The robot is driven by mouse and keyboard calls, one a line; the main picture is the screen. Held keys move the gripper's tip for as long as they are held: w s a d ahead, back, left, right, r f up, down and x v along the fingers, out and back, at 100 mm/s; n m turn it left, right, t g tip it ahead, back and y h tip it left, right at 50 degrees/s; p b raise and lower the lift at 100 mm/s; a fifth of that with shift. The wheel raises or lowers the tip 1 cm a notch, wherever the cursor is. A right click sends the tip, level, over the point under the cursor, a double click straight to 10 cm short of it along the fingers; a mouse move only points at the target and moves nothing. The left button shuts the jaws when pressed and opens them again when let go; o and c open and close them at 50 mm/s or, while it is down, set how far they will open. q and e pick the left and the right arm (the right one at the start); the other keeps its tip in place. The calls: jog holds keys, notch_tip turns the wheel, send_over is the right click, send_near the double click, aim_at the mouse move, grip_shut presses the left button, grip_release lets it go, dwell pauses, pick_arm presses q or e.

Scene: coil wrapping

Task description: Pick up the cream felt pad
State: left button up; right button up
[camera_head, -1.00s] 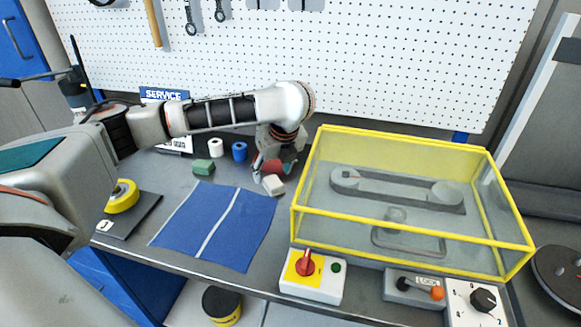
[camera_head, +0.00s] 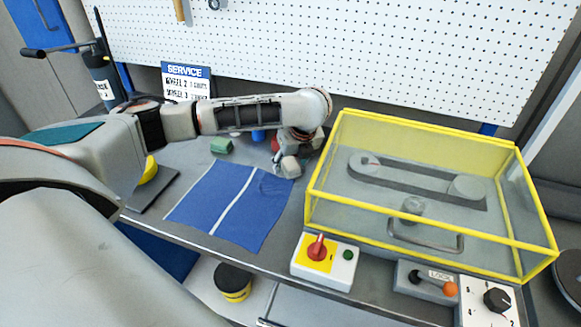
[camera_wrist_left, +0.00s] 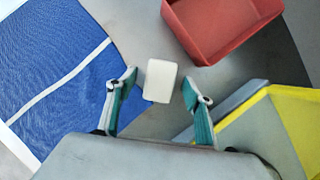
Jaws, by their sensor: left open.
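The cream felt pad (camera_wrist_left: 160,80) is a small pale block lying flat on the grey bench. In the left wrist view it sits between and just beyond the fingertips of my left gripper (camera_wrist_left: 159,86). The gripper is open, with a gap on both sides of the pad. In the head view the pad (camera_head: 290,167) shows near the right edge of the blue mat, right under my left gripper (camera_head: 291,160), which partly hides it. My right gripper is in neither view.
A red tray (camera_wrist_left: 205,35) lies just beyond the pad. The blue mat (camera_head: 220,205) with a white stripe is to the left. A yellow-framed clear guard (camera_head: 432,250) stands close on the right. A green block (camera_head: 221,145) is behind the mat.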

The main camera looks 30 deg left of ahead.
aim_at(291, 164)
pick_arm(q)
jog(key=c, duration=1.1)
jog(key=shift+c, duration=0.2)
jog(key=shift+r, duration=0.15)
notch_tip(291, 164, up, 20)
